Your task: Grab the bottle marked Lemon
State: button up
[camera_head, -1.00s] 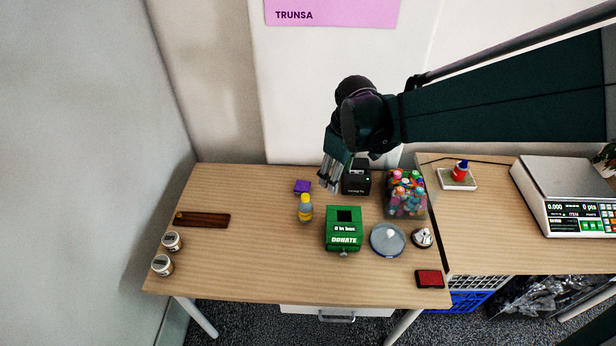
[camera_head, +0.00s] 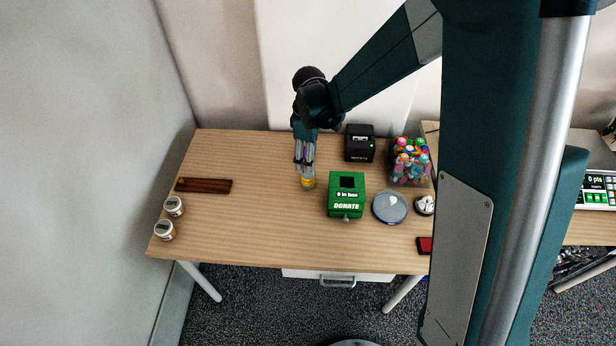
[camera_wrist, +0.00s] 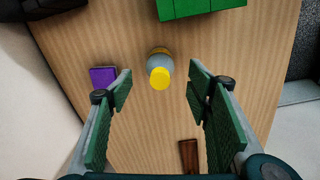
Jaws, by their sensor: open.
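A small bottle with a yellow cap and grey-blue body (camera_wrist: 159,66) stands upright on the wooden table in the wrist view. Its label cannot be read. In the head view only its yellow lower part (camera_head: 308,183) shows, below my fingers. My gripper (camera_head: 305,168) is open and points down over the bottle in the head view. In the wrist view my gripper (camera_wrist: 163,81) has its green-padded fingers spread wide, with the bottle's cap near the gap between the fingertips. I see no finger touching the bottle.
The green donation box (camera_head: 346,195) stands right of the bottle. A purple block (camera_wrist: 103,76) lies close to one finger. Table left of the bottle is mostly clear.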

jog(key=shift+a+f, duration=0.2)
jog(key=shift+f, duration=0.05)
jog(key=shift+f, duration=1.3)
jog(key=shift+d+f+b, duration=0.1)
jog(key=shift+f+b, duration=0.75)
jog(key=shift+f, duration=1.75)
jog(key=c, duration=0.8)
